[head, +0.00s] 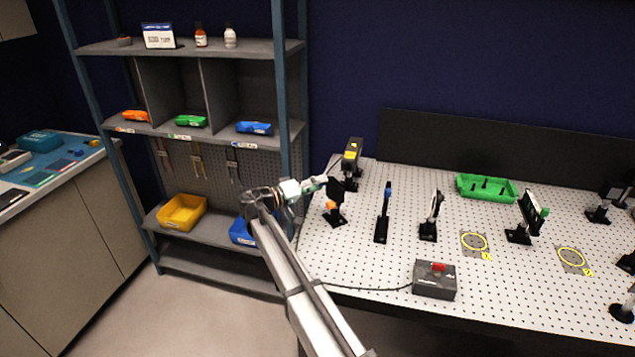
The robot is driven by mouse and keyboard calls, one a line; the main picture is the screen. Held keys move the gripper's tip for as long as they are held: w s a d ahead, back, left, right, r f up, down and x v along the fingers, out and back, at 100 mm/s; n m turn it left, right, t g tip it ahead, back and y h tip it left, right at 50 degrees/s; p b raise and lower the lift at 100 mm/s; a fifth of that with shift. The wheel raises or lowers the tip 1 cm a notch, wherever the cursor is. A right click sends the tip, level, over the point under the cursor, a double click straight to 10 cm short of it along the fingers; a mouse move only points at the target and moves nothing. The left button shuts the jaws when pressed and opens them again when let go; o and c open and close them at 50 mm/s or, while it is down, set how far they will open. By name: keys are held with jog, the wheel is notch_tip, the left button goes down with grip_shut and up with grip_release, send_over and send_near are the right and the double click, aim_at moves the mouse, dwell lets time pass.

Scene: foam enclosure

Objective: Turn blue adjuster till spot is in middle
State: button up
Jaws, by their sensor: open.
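The blue adjuster (388,188) is a small blue knob at the top of a thin black upright mount (382,222) on the perforated table. My gripper (326,181) is at the left end of the table, left of the blue adjuster and apart from it. It is beside the top of a black mount with an orange adjuster (331,205); whether they touch cannot be told. My gripper is open, though its fingers are small and hard to make out. A dark upright panel (530,212) with a green knob (545,212) stands to the right. No light spot can be made out.
A yellow-topped device (352,150) stands behind my gripper. A round optic mount (431,215) is right of the blue adjuster. A box with a red switch (435,279) sits at the front edge. A green tray (487,187) is behind. Shelves (200,131) stand left.

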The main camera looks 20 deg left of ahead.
grip_shut()
jog(key=shift+n, duration=0.3)
jog(key=n+b, duration=0.1)
jog(key=n, duration=1)
jog(key=shift+w, duration=0.1)
dwell(0.4)
dwell(0.5)
